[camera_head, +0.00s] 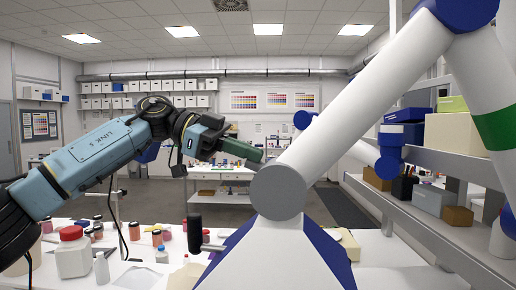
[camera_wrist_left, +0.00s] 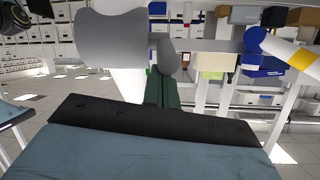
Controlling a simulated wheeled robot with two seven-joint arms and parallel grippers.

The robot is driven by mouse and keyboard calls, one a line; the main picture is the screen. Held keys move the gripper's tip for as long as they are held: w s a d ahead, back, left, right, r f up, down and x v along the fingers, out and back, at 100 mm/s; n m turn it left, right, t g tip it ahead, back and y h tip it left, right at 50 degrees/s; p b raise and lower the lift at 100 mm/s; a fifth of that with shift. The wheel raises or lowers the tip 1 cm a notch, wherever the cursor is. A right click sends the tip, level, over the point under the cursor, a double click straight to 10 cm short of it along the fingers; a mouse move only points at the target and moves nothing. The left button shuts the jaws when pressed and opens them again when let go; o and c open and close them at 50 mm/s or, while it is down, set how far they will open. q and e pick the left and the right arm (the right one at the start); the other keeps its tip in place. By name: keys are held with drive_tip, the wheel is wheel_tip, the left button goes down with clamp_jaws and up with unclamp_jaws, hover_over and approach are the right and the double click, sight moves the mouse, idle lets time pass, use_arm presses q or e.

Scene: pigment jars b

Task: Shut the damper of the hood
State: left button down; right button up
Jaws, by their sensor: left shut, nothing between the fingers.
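The hood (camera_head: 262,262) is a white cone with blue edges at the bottom centre of the head view. Its thick white jointed arm rises to the upper right from a grey round joint (camera_head: 278,190). A black upright handle (camera_head: 195,234) on a short rod stands at the hood's left side; it looks like the damper lever, but I cannot tell its setting. My left gripper (camera_head: 258,155) has dark green fingers, shut and empty, above and left of the joint, apart from the handle. The fingers also show in the left wrist view (camera_wrist_left: 162,88). My right gripper is out of view.
A white table holds a red-lidded jar (camera_head: 73,254), a small white bottle (camera_head: 101,269) and several small jars, left of the hood. Shelves with boxes (camera_head: 458,130) line the right. A further white table (camera_head: 222,173) stands behind. Open air lies between my left gripper and the jars.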

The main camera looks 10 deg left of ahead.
use_arm(q)
drive_tip(key=shift+a+f+h, duration=0.3)
drive_tip(key=shift+f, duration=0.15)
drive_tip(key=shift+a+f, duration=0.1)
drive_tip(key=shift+f, duration=0.15)
drive_tip(key=shift+p, duration=0.3)
drive_tip(key=s+a+r+p, duration=0.1)
drive_tip(key=a+r+p, duration=0.2)
drive_tip(key=a+r, duration=0.4)
drive_tip(key=shift+s+a+r, duration=0.25)
drive_tip(key=shift+s+a, duration=0.15)
drive_tip(key=shift+a, duration=0.5)
